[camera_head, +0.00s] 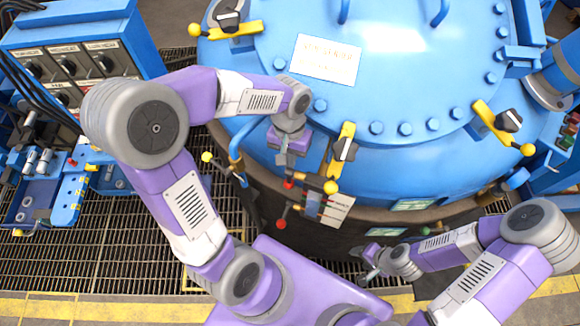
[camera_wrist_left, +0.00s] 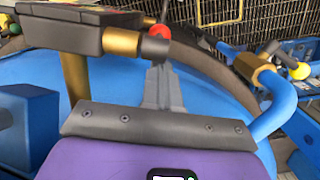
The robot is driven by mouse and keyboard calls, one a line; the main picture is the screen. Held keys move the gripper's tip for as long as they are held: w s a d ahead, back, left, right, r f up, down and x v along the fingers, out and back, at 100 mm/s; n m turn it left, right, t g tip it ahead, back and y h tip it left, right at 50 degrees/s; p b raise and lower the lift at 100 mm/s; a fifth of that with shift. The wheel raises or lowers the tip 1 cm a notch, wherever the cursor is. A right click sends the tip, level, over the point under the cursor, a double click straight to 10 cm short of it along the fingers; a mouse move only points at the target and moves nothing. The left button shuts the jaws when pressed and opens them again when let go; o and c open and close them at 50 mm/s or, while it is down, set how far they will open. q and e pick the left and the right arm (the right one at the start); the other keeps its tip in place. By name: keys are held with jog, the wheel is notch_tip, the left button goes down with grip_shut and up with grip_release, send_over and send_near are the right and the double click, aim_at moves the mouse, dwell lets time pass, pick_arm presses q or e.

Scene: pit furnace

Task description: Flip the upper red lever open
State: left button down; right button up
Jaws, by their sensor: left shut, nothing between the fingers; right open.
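The upper red lever knob (camera_head: 289,184) is on the furnace front, just below my left gripper (camera_head: 285,162) in the head view. A red ball (camera_wrist_left: 160,31) also shows just beyond the fingertips in the left wrist view. My left gripper (camera_wrist_left: 160,75) is shut and empty, its fingers pointing towards the ball. I cannot tell whether they touch the lever. A lower red knob (camera_head: 281,223) sits further down. My right gripper (camera_head: 368,266) is open and empty, low in front of the furnace, away from the levers.
The blue furnace (camera_head: 400,70) fills the upper middle. A yellow clamp handle (camera_head: 341,150) stands close to the right of my left gripper. A blue pipe (camera_head: 240,142) is on its left. A control cabinet (camera_head: 75,65) stands at the left above grating floor.

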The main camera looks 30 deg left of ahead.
pick_arm(q)
notch_tip(320, 180, down, 3)
jog(key=shift+s+d+f, duration=0.1)
jog(key=shift+s, duration=0.05)
dwell(0.3)
